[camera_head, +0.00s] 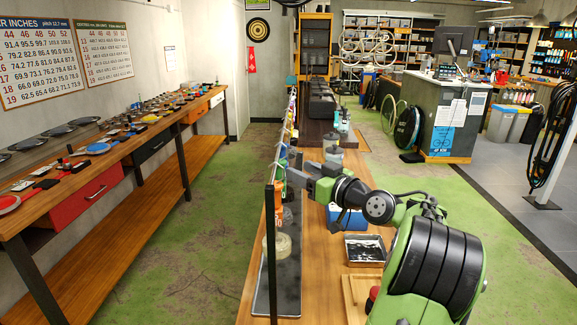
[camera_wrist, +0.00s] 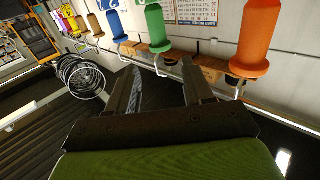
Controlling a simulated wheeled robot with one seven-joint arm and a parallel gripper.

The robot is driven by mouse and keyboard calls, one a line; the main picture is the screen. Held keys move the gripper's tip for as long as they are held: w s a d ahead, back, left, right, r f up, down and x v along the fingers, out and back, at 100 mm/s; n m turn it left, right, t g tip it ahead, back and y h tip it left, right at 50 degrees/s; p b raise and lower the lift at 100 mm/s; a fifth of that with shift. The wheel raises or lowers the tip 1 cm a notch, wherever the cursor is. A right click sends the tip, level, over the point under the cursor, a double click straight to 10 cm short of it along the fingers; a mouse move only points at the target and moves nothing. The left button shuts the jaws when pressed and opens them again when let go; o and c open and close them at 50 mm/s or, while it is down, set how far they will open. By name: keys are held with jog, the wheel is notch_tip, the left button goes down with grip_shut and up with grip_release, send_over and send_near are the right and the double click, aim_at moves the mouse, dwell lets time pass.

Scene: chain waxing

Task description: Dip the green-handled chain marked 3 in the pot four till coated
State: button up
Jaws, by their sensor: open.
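My gripper (camera_head: 297,173) is open and empty beside the hanging rack, level with its handles. In the wrist view its two fingers (camera_wrist: 162,85) point towards the row of handles. A green handle (camera_wrist: 155,26) hangs just beyond the fingers, apart from them, with a hook-like wire at its lower end. An orange handle (camera_wrist: 255,38) hangs to its right and a blue handle (camera_wrist: 115,25) to its left. I cannot read a 3 on the green one.
A black post (camera_head: 270,255) holds the rack's near end above a dark drip tray (camera_head: 287,285). A beige roll (camera_head: 277,245) sits on it. A metal tray of dark pieces (camera_head: 365,249), a blue box (camera_head: 346,221) and jars (camera_head: 331,145) stand on the wooden bench (camera_head: 322,285).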

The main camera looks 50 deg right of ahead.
aim_at(280, 171)
jog(key=w+p, duration=0.2)
jog(key=w, duration=0.1)
jog(key=w+p, duration=0.2)
jog(key=w, duration=0.1)
jog(key=w+p, duration=0.2)
jog(key=w, duration=0.1)
jog(key=shift+d+r+p, duration=0.3)
jog(key=shift+d+r, duration=0.1)
notch_tip(280, 171, down, 4)
jog(key=b, duration=0.5)
jog(key=shift+s, duration=0.15)
jog(key=shift+r, duration=0.15)
grip_shut()
